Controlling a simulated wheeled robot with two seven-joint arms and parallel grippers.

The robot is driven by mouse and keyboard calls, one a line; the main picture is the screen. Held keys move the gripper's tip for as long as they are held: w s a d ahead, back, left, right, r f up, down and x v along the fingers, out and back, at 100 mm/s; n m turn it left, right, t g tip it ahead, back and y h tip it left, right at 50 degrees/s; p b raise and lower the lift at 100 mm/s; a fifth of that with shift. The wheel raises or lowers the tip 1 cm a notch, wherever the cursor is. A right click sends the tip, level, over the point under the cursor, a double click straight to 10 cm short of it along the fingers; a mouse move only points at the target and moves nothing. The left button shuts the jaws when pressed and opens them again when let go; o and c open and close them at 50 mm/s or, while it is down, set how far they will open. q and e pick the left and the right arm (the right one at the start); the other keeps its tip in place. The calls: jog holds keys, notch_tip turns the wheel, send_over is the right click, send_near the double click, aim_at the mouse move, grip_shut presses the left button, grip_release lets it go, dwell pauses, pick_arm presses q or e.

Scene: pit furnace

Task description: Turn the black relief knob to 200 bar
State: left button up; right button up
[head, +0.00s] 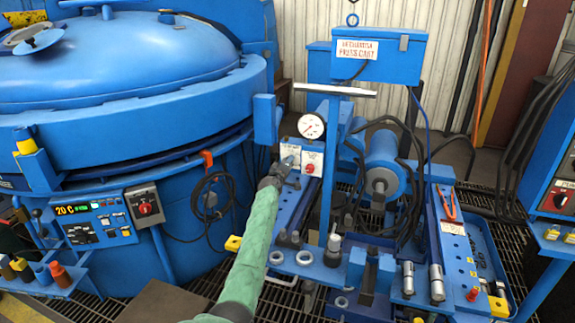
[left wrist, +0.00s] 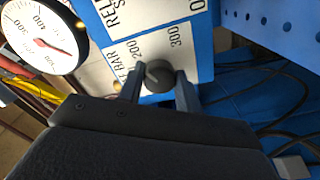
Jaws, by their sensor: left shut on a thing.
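The black relief knob (left wrist: 160,76) sits on a white label plate (left wrist: 172,38) marked BAR, with 200 and 300 along its edge. A pale pointer mark shows on the knob's upper left side, roughly toward the 200. I cannot read its exact setting. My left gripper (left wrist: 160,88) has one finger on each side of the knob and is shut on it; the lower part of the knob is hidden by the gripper. In the head view my left gripper (head: 283,168) is at the panel, covering the knob. My right gripper is not in view.
A round pressure gauge (head: 311,126) with a red needle stands above the panel; it also shows in the left wrist view (left wrist: 42,35). A red knob (head: 310,168) is just right of my gripper. The blue furnace (head: 130,110) fills the left; hoses (head: 405,165) hang at right.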

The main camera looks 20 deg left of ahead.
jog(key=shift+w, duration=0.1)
pick_arm(q)
jog(key=o, duration=1)
jog(key=shift+a, duration=0.1)
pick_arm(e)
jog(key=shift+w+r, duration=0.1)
pick_arm(q)
jog(key=s, duration=0.7)
jog(key=shift+s, duration=0.4)
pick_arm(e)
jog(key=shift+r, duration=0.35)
pick_arm(q)
jog(key=shift+a, duration=0.1)
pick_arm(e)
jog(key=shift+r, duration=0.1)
